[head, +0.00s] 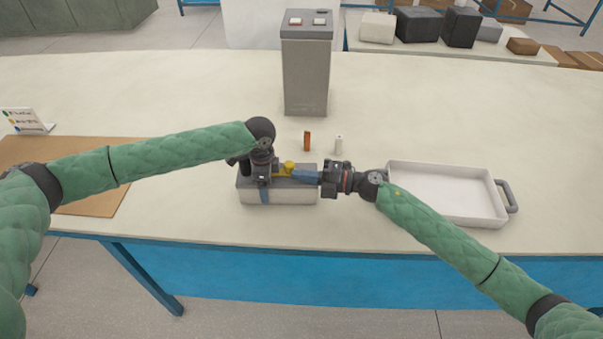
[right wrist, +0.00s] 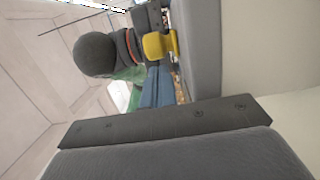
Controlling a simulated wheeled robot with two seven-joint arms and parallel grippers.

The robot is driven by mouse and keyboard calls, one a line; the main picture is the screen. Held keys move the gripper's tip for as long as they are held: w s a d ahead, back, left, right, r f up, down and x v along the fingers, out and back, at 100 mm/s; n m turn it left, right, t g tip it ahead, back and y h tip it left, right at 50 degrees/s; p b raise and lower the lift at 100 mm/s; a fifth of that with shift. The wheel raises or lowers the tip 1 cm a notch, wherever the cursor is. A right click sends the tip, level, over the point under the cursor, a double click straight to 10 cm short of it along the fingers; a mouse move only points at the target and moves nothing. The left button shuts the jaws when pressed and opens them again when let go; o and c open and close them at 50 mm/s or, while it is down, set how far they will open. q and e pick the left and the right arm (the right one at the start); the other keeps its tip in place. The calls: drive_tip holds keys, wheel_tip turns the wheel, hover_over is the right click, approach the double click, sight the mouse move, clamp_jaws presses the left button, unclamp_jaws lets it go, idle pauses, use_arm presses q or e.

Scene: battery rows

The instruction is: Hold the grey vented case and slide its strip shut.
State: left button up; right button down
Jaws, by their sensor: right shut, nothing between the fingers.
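The grey vented case (head: 290,195) sits on the table in front of me, partly covered by both grippers. My left gripper (head: 264,184) comes down over the case's left part, with a blue finger against its near wall; its other finger is hidden. It looks shut on the case. My right gripper (head: 303,172) lies level above the case, pointing left, its blue fingers shut and empty. In the right wrist view its blue fingers (right wrist: 157,88) point towards a yellow tab (right wrist: 158,45) at the case top. The tab also shows in the head view (head: 289,168). I cannot make out the strip itself.
An orange battery (head: 307,141) and a white battery (head: 338,145) stand behind the case. A white tray (head: 450,216) is at the right. A grey box with two buttons (head: 306,75) stands behind. A brown mat (head: 105,200) lies at the left.

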use_arm(q)
drive_tip(key=shift+a, duration=0.1)
use_arm(e)
drive_tip(key=s+v, duration=0.2)
drive_tip(key=v, duration=1)
use_arm(q)
drive_tip(key=o, duration=1.2)
wheel_tip(320, 180, up, 12)
